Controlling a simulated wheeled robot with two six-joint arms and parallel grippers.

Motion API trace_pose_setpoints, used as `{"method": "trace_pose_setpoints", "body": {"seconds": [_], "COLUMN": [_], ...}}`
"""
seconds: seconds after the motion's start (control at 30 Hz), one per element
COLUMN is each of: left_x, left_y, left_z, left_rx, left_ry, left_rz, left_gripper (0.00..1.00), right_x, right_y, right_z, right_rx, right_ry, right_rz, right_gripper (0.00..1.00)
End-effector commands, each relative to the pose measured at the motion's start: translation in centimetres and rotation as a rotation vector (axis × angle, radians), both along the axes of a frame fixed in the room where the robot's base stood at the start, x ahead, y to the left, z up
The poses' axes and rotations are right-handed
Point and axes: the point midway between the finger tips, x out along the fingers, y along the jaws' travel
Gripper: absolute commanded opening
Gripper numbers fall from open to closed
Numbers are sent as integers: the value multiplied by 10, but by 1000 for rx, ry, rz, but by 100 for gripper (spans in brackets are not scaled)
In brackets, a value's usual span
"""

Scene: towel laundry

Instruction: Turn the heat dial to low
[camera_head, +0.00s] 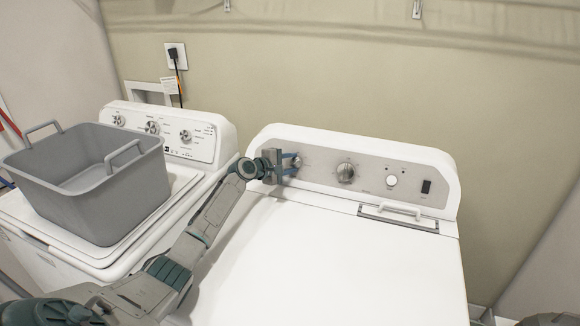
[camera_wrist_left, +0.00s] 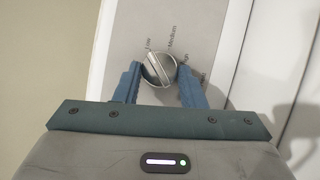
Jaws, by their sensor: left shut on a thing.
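The heat dial (camera_wrist_left: 157,69) is a round silver knob on the dryer's grey control panel (camera_head: 320,167). In the left wrist view the labels Low and Medium are readable beside it, and other labels are partly hidden by a finger. The ridge on the dial points up and slightly left in that view, towards Low. My left gripper (camera_head: 291,164) is at the panel's left end, its blue fingers on both sides of the dial; it also shows in the left wrist view (camera_wrist_left: 158,84). It is shut on the dial. My right gripper is not in view.
A larger knob (camera_head: 346,172), a white button (camera_head: 391,180) and a black switch (camera_head: 426,187) are further right on the panel. A grey basket (camera_head: 92,180) stands on the washer (camera_head: 185,185) at left. The dryer top (camera_head: 330,260) is clear.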

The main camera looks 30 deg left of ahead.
Motion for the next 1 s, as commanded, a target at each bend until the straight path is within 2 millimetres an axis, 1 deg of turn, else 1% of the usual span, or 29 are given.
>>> {"method": "trace_pose_setpoints", "body": {"seconds": [0.57,0.6,0.7,1.0], "left_x": [0,0,0,-1], "left_y": [0,0,0,1], "left_z": [0,0,0,0], "left_rx": [31,31,31,31], "left_ry": [8,8,8,7], "left_rz": [-15,-15,-15,-15], "left_gripper": [14,40,58,58], "right_x": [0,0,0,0], "right_y": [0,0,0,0], "right_z": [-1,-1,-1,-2], "right_rx": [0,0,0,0], "right_ry": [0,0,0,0], "right_rz": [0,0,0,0], "right_gripper": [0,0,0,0]}}
